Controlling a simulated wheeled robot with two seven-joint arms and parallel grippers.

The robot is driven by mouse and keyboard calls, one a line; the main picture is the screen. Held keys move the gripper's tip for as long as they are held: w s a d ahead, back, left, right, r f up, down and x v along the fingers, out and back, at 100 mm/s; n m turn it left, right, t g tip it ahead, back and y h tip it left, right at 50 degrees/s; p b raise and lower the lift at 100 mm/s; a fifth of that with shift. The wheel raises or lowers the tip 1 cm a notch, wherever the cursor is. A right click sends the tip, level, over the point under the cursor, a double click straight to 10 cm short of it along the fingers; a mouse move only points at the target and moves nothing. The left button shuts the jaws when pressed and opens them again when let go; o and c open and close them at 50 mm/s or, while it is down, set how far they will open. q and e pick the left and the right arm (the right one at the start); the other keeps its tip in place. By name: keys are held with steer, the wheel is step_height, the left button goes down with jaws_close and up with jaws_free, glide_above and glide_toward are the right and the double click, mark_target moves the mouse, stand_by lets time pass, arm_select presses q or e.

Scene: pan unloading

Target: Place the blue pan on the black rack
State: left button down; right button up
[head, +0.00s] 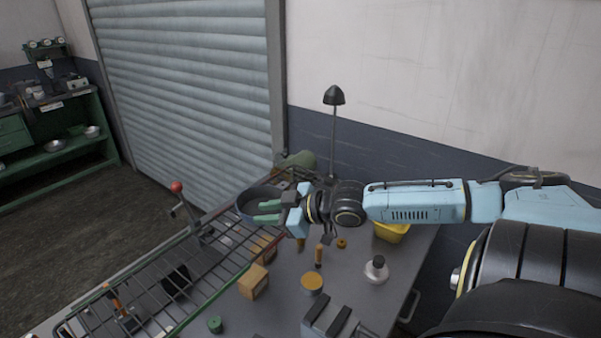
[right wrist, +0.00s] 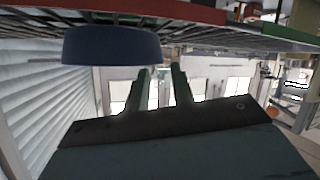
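The blue pan (head: 247,212) is at the far end of the black wire rack (head: 150,290), partly hidden by my right gripper. In the right wrist view, which looks upside down, the pan (right wrist: 112,45) is against the rack's wires, so it appears to rest on the rack. My right gripper (head: 266,211) has its two green fingers apart, with nothing seen between them. The fingers also show in the right wrist view (right wrist: 160,88), with the pan beside them.
The grey table holds a wooden block (head: 253,282), an orange-topped round container (head: 312,283), a white bottle (head: 376,270) and a yellow bin (head: 391,231). A black lamp (head: 333,96) stands behind. A red-knobbed lever (head: 177,187) rises by the rack's far side.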

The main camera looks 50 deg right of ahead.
steer(key=shift+p+v, duration=0.8)
steer(key=shift+v, duration=0.65)
steer(key=p+v, duration=0.4)
steer(key=v, duration=0.2)
